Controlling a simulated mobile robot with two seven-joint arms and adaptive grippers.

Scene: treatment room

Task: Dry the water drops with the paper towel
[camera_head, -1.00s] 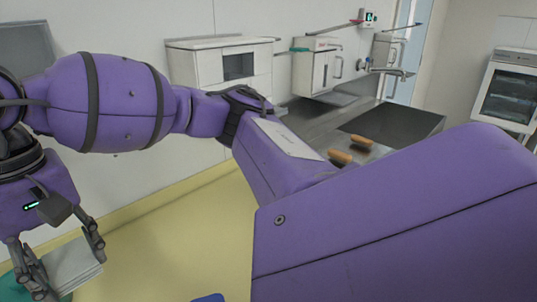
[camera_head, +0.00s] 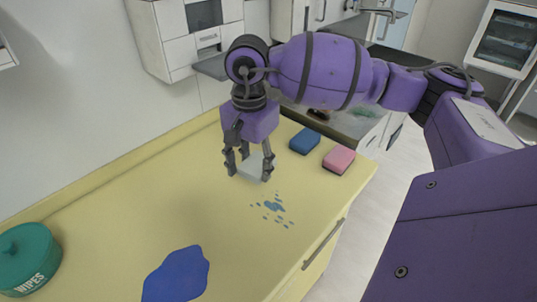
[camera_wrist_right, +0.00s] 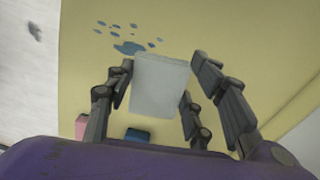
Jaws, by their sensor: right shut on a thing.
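The paper towel, a pale folded block (camera_head: 252,168), is held between the fingers of my right gripper (camera_head: 250,172) over the yellow counter. It also shows in the right wrist view (camera_wrist_right: 160,85), between the fingers there. The blue water drops (camera_head: 272,206) are a small cluster of splashes on the counter, just in front of the towel and slightly to its right. In the wrist view the drops (camera_wrist_right: 130,47) lie beyond the towel's upper left corner. Whether the towel touches the counter is hard to tell. My left gripper is not in view.
A blue sponge (camera_head: 304,141) and a pink sponge (camera_head: 339,159) lie right of the gripper near the counter's end. A teal wipes tub (camera_head: 27,259) stands at far left. A blue flat patch (camera_head: 177,275) lies at the front. The counter's middle is clear.

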